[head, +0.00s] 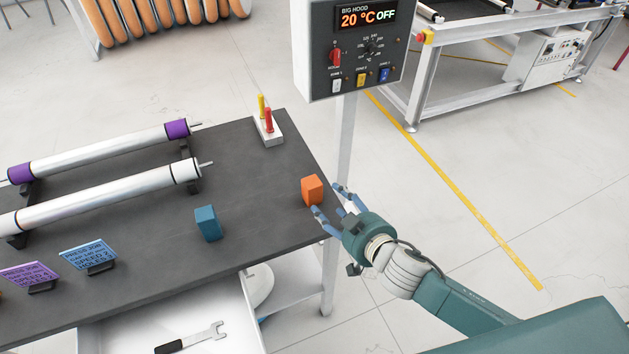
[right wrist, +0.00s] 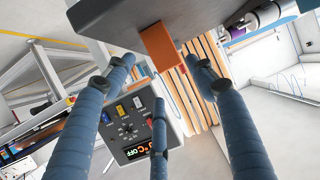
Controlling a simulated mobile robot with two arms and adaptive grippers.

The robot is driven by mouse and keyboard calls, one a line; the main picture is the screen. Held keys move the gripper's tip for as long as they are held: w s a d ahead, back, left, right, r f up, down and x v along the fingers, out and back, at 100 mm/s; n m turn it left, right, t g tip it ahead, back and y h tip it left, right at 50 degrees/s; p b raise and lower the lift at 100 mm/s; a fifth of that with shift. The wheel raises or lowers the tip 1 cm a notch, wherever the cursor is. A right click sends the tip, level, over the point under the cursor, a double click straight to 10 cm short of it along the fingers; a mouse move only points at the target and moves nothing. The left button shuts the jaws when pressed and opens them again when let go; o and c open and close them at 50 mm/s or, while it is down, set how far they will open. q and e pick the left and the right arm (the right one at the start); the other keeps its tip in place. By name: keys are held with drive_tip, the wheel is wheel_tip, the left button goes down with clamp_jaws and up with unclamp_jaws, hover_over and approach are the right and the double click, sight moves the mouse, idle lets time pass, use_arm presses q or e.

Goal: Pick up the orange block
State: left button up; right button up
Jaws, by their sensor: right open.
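The orange block (head: 312,190) stands upright on the dark table top near its right edge in the head view. In the right wrist view the orange block (right wrist: 160,47) shows at the top middle, beyond the fingertips. My right gripper (head: 328,202) is open and empty, at the table's right edge beside the block. In the right wrist view my right gripper (right wrist: 160,70) has its blue fingers spread, with the block in line with the gap between them. I cannot tell whether a finger touches the block. My left gripper is not in view.
A blue block (head: 208,224) stands left of the orange block on the table (head: 262,200). A white holder (head: 268,132) with red and yellow pegs is near the back edge. Two rollers (head: 100,195) lie at left. A control box (head: 355,50) on a post stands behind the table corner.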

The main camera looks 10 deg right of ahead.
sight(319, 192)
drive_tip(key=x, duration=0.3)
drive_tip(key=shift+w+f+p, duration=0.15)
drive_tip(key=shift+w+p, duration=0.15)
drive_tip(key=p+x, duration=0.1)
drive_tip(key=x, duration=0.3)
drive_tip(key=shift+f, duration=0.15)
drive_tip(key=shift+w+a+f, duration=0.1)
drive_tip(key=shift+w+f, duration=0.05)
drive_tip(key=shift+w, duration=0.05)
drive_tip(key=shift+c, duration=0.8)
drive_tip(key=c, duration=0.8)
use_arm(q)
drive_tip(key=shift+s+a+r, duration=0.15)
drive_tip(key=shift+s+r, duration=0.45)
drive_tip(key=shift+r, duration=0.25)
use_arm(e)
drive_tip(key=shift+o, duration=0.2)
